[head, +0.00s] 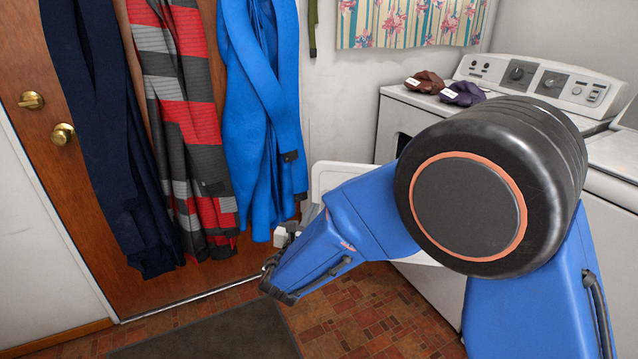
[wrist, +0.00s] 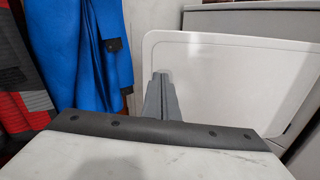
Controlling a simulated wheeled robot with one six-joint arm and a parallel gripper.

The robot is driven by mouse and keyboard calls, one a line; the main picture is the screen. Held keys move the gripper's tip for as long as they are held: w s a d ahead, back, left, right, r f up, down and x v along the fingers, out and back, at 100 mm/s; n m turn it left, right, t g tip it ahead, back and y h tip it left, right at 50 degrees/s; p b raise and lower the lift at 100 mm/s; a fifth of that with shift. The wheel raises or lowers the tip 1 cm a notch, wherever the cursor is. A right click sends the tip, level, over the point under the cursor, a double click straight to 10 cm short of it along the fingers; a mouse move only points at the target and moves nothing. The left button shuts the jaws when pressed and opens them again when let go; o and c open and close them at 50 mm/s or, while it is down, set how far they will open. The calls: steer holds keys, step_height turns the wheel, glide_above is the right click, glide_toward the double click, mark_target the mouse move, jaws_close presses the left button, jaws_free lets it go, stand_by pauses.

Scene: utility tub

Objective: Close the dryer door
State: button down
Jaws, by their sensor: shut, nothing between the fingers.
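The white dryer (head: 392,122) stands at the right in the head view, partly behind my arm. Its white door (head: 332,178) stands open, out to the left of the dark opening, and my arm hides its lower part. In the wrist view the door (wrist: 240,92) fills the middle and right as a pale rounded panel. My gripper (wrist: 160,78) is shut and empty, with its grey fingers in front of the door's left part, near its left edge. I cannot tell whether they touch it.
A navy garment (head: 105,130), a striped garment (head: 180,120) and a blue garment (head: 262,110) hang left of the dryer door. Two small dark items (head: 425,82) (head: 462,93) lie on the dryer. A dark mat (head: 215,335) lies on the tiled floor.

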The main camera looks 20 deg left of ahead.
mark_target(323, 183)
steer(key=shift+n+y, duration=0.3)
steer(key=shift+n, duration=0.5)
steer(key=w+a, duration=0.1)
steer(key=w, duration=0.3)
steer(key=w+a, duration=0.1)
steer(key=w, duration=0.8)
steer(key=shift+a+f, duration=0.25)
steer(key=shift+a, duration=0.15)
